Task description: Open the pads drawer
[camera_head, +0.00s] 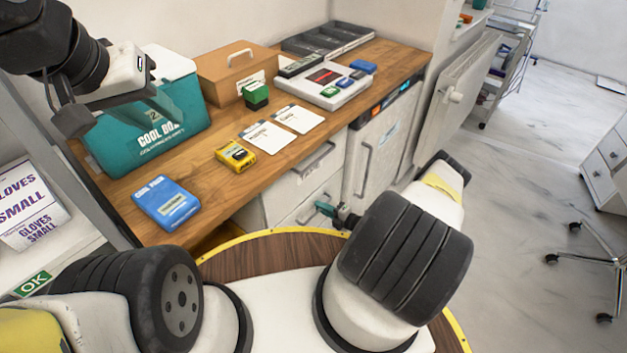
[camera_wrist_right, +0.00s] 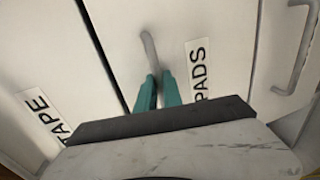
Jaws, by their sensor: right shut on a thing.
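The pads drawer (camera_wrist_right: 222,38) has a white front with a PADS label (camera_wrist_right: 197,70) and a grey bar handle (camera_wrist_right: 149,46). My right gripper (camera_wrist_right: 158,90) is shut on this handle, with its teal fingers together around the bar. In the head view, my right gripper (camera_head: 327,210) is low at the white drawer unit (camera_head: 282,192), under the wooden counter. A dark seam separates the pads front from its neighbour; I cannot tell whether the drawer stands out at all. My left gripper (camera_head: 112,95) is raised at the upper left in front of the cool box, and its fingers are unclear.
A front with a TAPE label (camera_wrist_right: 40,115) lies beside the pads drawer. The counter (camera_head: 215,185) holds a teal cool box (camera_head: 150,125), a blue cold pack (camera_head: 165,202), a yellow device (camera_head: 235,154) and cards. Open floor (camera_head: 520,190) lies to the right.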

